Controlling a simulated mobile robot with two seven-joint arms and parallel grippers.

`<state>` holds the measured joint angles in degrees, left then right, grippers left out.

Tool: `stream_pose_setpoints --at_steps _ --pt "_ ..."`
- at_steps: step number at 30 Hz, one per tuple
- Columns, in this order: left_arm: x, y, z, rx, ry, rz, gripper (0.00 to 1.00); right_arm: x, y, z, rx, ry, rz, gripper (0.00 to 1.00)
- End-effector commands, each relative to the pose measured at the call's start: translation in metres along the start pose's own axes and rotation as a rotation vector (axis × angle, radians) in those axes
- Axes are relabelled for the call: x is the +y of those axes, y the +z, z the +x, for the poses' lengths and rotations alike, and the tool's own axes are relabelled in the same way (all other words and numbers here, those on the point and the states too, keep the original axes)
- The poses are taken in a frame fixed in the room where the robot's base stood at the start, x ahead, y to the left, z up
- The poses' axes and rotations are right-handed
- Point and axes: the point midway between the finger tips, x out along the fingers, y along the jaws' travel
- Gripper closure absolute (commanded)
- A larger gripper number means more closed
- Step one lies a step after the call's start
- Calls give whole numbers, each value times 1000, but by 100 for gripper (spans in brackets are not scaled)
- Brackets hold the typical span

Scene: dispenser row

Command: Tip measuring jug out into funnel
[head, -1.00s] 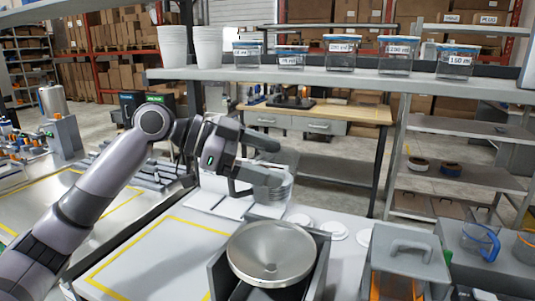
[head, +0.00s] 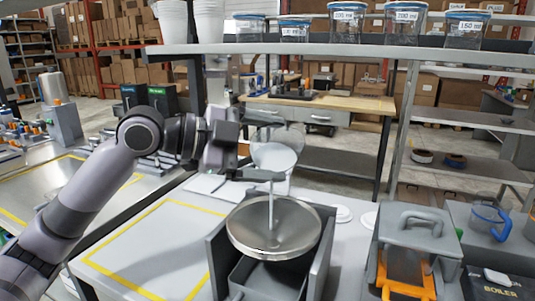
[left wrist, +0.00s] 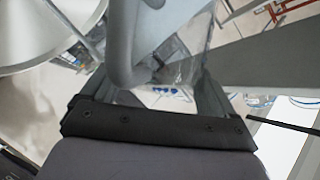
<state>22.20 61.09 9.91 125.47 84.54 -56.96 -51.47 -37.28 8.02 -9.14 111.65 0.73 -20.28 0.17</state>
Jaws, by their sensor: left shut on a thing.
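The measuring jug (head: 275,157) is clear and holds a pale liquid. It is tilted above the funnel, and a thin pale stream (head: 270,205) runs from it into the bowl. The funnel (head: 275,228) is a wide, shiny metal bowl, seated over a grey stand at the front centre. It also shows at the upper left of the left wrist view (left wrist: 35,30). My left gripper (head: 250,147) is shut on the jug's handle, above the funnel's back edge. The grey handle (left wrist: 125,65) lies between the fingers in the left wrist view. My right gripper is out of sight.
A grey lidded box (head: 410,238) with an orange part stands right of the funnel. A blue-handled clear jug (head: 490,222) stands farther right. A shelf (head: 330,47) with labelled tubs crosses above. The yellow-outlined bench area (head: 155,245) left of the funnel is clear.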

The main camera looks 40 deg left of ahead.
Motion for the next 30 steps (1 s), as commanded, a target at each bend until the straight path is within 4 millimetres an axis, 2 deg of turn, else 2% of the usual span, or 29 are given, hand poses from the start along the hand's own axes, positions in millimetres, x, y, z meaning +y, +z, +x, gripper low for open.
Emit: stream_pose_setpoints --at_steps 17,30 --pt "20 -1 0 2 -98 232 53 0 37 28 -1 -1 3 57" --pt "40 -7 -3 1 -216 519 53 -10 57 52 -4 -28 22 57"
